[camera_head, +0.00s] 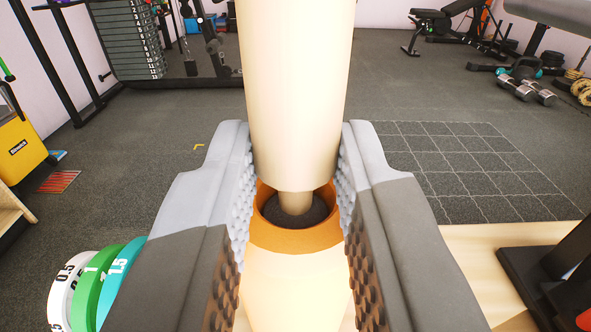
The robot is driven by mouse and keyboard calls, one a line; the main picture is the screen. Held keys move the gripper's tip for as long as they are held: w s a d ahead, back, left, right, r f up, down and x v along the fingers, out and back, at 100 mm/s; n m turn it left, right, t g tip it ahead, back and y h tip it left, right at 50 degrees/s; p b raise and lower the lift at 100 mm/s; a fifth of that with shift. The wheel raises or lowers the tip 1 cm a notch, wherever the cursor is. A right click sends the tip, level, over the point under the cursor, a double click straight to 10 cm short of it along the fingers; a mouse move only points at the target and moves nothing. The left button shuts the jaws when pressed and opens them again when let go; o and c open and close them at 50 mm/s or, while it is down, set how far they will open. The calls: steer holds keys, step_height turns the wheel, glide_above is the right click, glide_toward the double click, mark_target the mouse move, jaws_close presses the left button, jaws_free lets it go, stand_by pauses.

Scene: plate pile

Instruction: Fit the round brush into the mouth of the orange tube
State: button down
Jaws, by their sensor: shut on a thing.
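My gripper (297,165) has its two grey, studded jaws closed around the lower part of an upright pale cream cylinder, which I take to be the round brush (297,80). The brush has a narrower stub at its lower end. Below it is the orange tube (297,243), with an orange rim, a dark mouth and a pale, brightly lit body. The stub reaches down over the dark mouth, near its middle. The wide part ends by the rim's far edge. I cannot tell how deep the stub sits. The jaws hide the sides of the tube.
A light wooden surface (475,255) lies below on the right, with a dark object (545,280) at its edge. White, green and teal weight discs (95,285) stand at lower left. A yellow box (18,145) and gym equipment (450,25) are farther off.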

steer(key=shift+f, duration=0.2)
steer(key=c, duration=1.2)
jaws_free()
steer(key=shift+o, duration=0.2)
steer(key=s, duration=1.7)
steer(key=shift+s+r, duration=0.15)
steer(key=shift+s, duration=0.05)
